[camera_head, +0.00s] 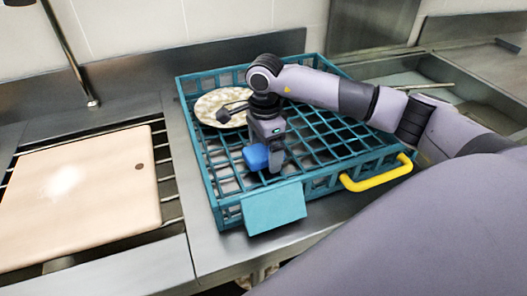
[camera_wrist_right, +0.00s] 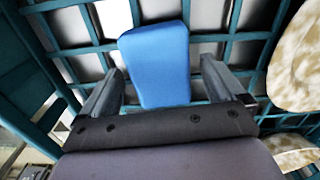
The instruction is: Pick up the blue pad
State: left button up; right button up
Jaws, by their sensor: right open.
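The blue pad (camera_head: 256,157) is in the teal wire basket (camera_head: 312,183), toward its front left part. In the right wrist view the blue pad (camera_wrist_right: 157,62) stands out between the two fingers, with a gap on each side. My right gripper (camera_head: 266,160) is over the basket, right at the pad in the head view. It also shows in the right wrist view (camera_wrist_right: 158,88), open, with its fingers on either side of the pad. The pad's near end is partly hidden by the gripper body. My left gripper is not in view.
A speckled plate (camera_head: 215,104) lies in the basket behind the gripper. The basket has a teal front panel (camera_head: 274,207) and a yellow handle (camera_head: 377,173). A beige cutting board (camera_head: 78,200) and a faucet (camera_head: 73,62) are at the left.

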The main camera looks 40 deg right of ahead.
aim_at(264, 149)
jog(key=shift+f, duration=0.1)
jog(key=c, duration=1)
jog(key=shift+c, duration=0.2)
notch_tip(264, 149, up, 20)
jog(key=o, duration=0.3)
jog(key=shift+c, duration=1)
jog(key=shift+a, duration=0.1)
